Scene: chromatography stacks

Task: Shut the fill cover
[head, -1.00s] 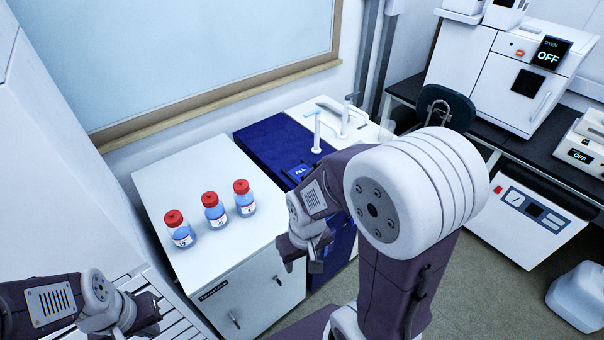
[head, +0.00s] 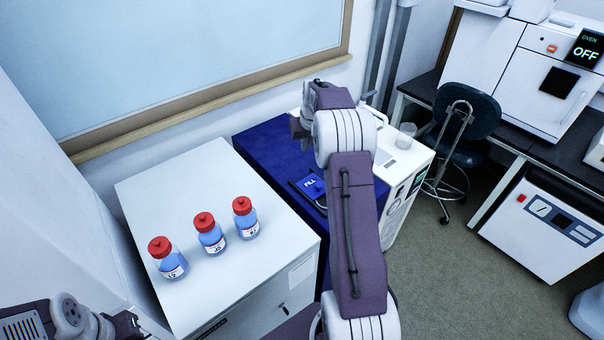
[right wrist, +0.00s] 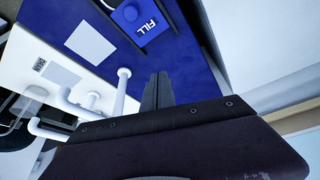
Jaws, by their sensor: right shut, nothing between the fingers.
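The blue cover marked FILL (head: 311,185) is on top of the dark blue cabinet (head: 262,146), just left of my right forearm. In the right wrist view the FILL cover (right wrist: 140,20) is at the top edge, partly cut off, with a round blue knob on it. I cannot tell how far it stands open. My right gripper (head: 298,128) is over the back part of the blue cabinet, behind the cover. Its fingers (right wrist: 157,80) are together and empty, apart from the cover. My left gripper (head: 132,325) is at the lower left, far from the cover; its jaws are unclear.
Several items stand near: three red-capped bottles (head: 210,235) on the white cabinet (head: 150,200) to the left. White upright spouts (right wrist: 122,92) rise beside my right fingers. A clear beaker (head: 405,136) is right of my forearm. The wall is close behind.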

